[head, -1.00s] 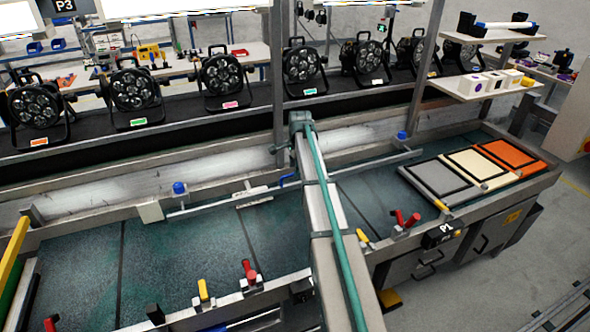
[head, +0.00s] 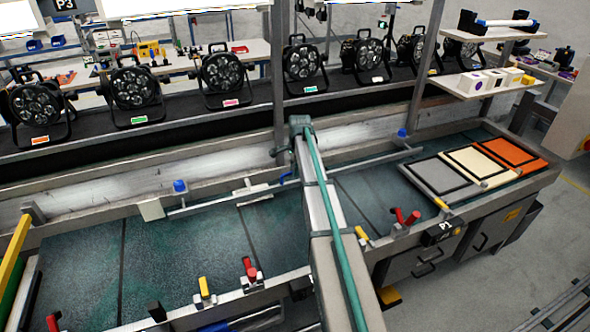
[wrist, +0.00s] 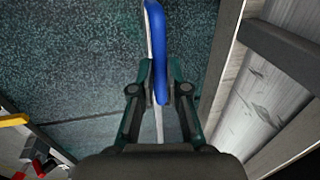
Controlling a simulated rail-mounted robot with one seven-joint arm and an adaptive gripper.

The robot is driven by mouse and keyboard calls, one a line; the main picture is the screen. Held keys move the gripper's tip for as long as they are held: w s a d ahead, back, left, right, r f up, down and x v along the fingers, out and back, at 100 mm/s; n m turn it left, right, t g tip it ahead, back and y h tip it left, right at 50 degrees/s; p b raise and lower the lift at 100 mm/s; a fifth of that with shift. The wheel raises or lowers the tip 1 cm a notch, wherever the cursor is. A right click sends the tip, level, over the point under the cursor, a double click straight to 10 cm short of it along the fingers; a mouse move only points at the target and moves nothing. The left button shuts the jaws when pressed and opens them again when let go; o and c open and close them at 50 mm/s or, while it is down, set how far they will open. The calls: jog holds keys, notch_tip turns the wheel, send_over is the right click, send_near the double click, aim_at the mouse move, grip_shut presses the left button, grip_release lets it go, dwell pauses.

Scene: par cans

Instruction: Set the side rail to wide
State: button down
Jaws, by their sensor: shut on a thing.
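The side rail (head: 220,203) is a thin pale metal bar along the far side of the dark green bed. It passes behind my arm and shows again on the right (head: 385,160). A blue handle (head: 286,179) shows just left of my arm. In the wrist view my gripper (wrist: 161,92) has its two fingers closed around the lower part of the blue handle (wrist: 154,25), with the thin rail running below it. In the head view my arm hides the gripper. Blue knobs (head: 180,186) (head: 402,133) stand near the rail.
Grey, cream and orange framed panels (head: 488,165) lie at the bed's right end. Red and yellow clamps (head: 250,268) stand along the near edge. Several black par cans (head: 223,75) line the shelf behind. A white bracket (head: 250,192) sits by the rail.

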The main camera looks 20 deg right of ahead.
jog(key=w, duration=0.6)
jog(key=shift+d+b, duration=0.15)
jog(key=shift+b, duration=0.25)
jog(key=c, duration=1.2)
grip_release()
jog(key=shift+w, duration=0.1)
jog(key=shift+r, duration=0.1)
jog(key=s+r, duration=0.1)
jog(key=r, duration=0.6)
jog(key=s+r, duration=0.1)
jog(key=r, duration=0.3)
jog(key=shift+s+r, duration=0.3)
jog(key=shift+r, duration=0.05)
